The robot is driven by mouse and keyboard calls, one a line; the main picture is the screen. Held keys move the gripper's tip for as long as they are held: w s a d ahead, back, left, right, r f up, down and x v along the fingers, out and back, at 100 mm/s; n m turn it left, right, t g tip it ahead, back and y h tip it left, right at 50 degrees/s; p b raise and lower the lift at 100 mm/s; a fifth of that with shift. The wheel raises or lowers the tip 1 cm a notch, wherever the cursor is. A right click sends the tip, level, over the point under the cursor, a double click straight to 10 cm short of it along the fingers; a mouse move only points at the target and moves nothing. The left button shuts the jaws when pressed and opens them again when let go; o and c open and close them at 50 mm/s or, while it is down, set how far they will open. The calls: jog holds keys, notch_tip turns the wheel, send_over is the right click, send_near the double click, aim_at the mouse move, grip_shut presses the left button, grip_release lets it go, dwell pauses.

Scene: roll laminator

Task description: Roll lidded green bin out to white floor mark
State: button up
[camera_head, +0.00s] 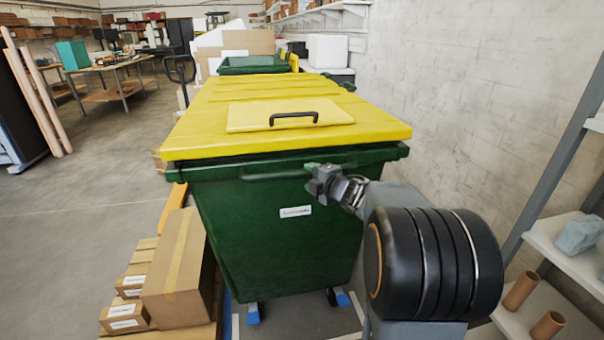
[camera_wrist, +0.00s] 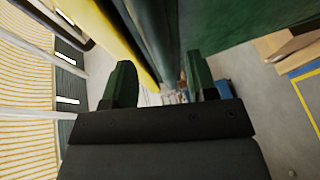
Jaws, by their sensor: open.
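The green bin (camera_head: 270,230) stands upright in front of me with its yellow lid (camera_head: 370,130) closed. A black handle (camera_head: 294,118) is on the lid, and a white label is on the front wall. My gripper (camera_head: 318,181) is at the front right, just below the bin's rim. In the wrist view my gripper (camera_wrist: 160,85) is open, and the dark green bar (camera_wrist: 152,35) along the bin's rim runs toward the gap between its fingers. I cannot tell whether they touch. White floor lines (camera_head: 355,305) show by the bin's base; I cannot tell whether they are the mark.
Cardboard boxes (camera_head: 178,265) sit close by the bin's left side. A shelf (camera_head: 575,250) with clay pipes stands at the right, and a wall runs behind it. Another green bin (camera_head: 254,64) and boxes stand behind. Open floor (camera_head: 90,190) lies to the left.

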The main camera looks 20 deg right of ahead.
aim_at(305, 174)
jog(key=shift+x, duration=2.55)
jog(key=shift+c, duration=0.4)
grip_shut()
